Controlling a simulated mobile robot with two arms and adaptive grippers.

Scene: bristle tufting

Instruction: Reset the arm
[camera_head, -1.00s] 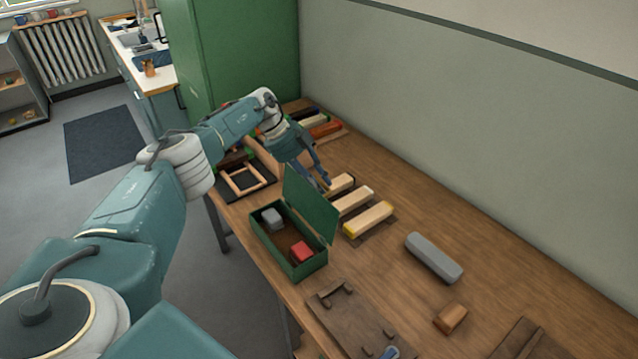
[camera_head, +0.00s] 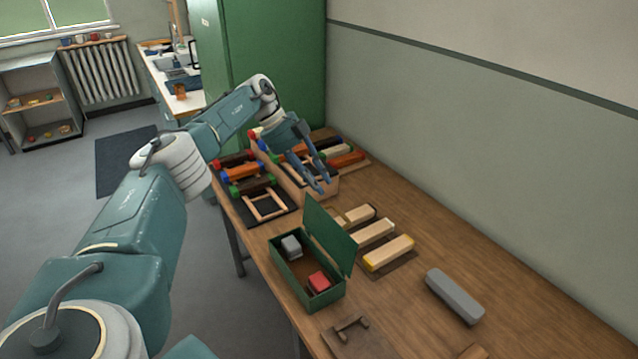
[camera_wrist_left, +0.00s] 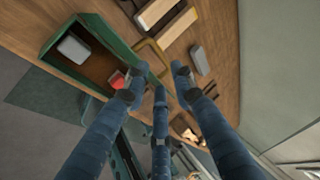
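My left arm reaches in from the left in the head view. Its gripper (camera_head: 318,181) hangs above the workbench, just behind the open lid of the green box (camera_head: 323,299). The fingers are spread apart with nothing between them. In the left wrist view the left gripper (camera_wrist_left: 158,82) also shows its blue fingers apart and empty. The green box holds a grey block (camera_head: 291,245) and a red block (camera_head: 319,282). My right gripper is not in view.
Several pale wooden blocks (camera_head: 388,252) lie right of the box. A long grey block (camera_head: 455,296) lies farther right. A green cabinet (camera_head: 270,60) and the wall bound the bench.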

